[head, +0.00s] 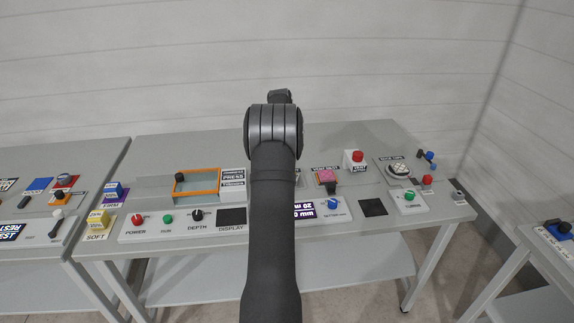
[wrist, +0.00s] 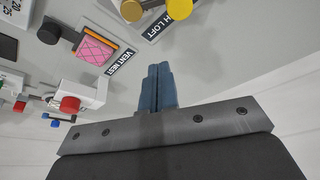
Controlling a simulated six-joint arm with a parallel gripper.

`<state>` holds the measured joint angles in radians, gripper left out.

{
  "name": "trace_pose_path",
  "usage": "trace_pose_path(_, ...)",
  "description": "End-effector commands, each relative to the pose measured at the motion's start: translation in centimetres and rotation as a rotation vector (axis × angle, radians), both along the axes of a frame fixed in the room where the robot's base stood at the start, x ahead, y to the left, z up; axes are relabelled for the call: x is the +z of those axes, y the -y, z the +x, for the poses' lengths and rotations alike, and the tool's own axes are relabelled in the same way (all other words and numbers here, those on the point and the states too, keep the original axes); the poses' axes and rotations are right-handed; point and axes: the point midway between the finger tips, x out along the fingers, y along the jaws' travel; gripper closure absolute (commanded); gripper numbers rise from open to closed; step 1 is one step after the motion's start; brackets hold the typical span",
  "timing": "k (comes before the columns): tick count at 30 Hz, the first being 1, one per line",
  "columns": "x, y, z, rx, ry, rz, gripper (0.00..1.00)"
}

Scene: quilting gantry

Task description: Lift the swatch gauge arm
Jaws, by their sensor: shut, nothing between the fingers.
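In the wrist view my gripper (wrist: 158,72) has its blue fingers pressed together with nothing between them. Ahead of the fingertips, at the top edge, a label (wrist: 157,26) ends in "H LOFT". I cannot make out the gauge arm with certainty. In the head view my own arm covers the middle of the table, and the fingers are hidden.
A pink pad (wrist: 95,48) labelled VENT NEST and a white block with a red knob (wrist: 69,103) lie left in the wrist view. The head view shows the grey table (head: 330,138), an orange frame (head: 218,182) and a front control panel (head: 150,236). The table's back strip is clear.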

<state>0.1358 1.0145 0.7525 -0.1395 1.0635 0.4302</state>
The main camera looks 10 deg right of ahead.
Motion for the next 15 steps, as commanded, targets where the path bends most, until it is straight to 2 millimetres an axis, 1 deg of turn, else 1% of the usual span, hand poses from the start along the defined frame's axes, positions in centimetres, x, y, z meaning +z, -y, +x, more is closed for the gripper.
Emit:
trace_pose_path(2,-0.2,0.0,0.0,0.001,-0.001,-0.001,1.0)
trace_pose_path(5,-1.1,0.2,0.3,0.0,-0.004,0.0,1.0)
trace_pose_path(8,-2.6,0.4,0.7,0.001,-0.005,0.0,1.0)
trace_pose_path(15,-7.4,1.2,2.1,0.001,-0.004,-0.001,1.0)
